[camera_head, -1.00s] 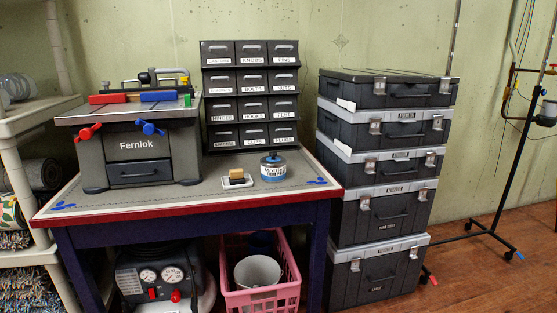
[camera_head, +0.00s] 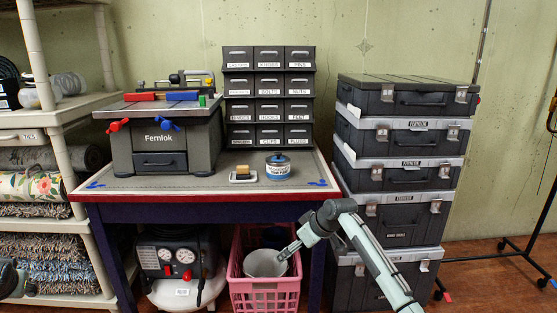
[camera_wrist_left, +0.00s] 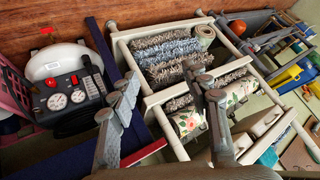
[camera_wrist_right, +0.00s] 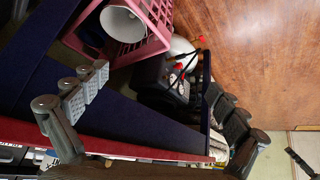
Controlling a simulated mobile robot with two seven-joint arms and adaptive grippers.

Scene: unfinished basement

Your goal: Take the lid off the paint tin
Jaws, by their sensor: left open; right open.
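The paint tin (camera_head: 278,172) stands upright on the workbench (camera_head: 210,184), right of its middle. Its blue lid (camera_head: 278,157) sits on top. My right gripper (camera_head: 287,251) is in front of the bench, below the top's front edge and before the pink basket. In the right wrist view (camera_wrist_right: 158,88) its fingers are spread and empty. My left gripper (camera_wrist_left: 168,88) is open and empty in the left wrist view, with shelves of rugs beyond it. Neither gripper touches the tin. I cannot make out the tin clearly in either wrist view.
A yellow-and-black brush or sponge on a small tray (camera_head: 243,177) lies left of the tin. A Fernlok machine (camera_head: 165,140) and a drawer cabinet (camera_head: 268,98) stand behind. Stacked cases (camera_head: 405,160) rise to the right. A pink basket (camera_head: 265,292) and a compressor (camera_head: 178,260) sit below.

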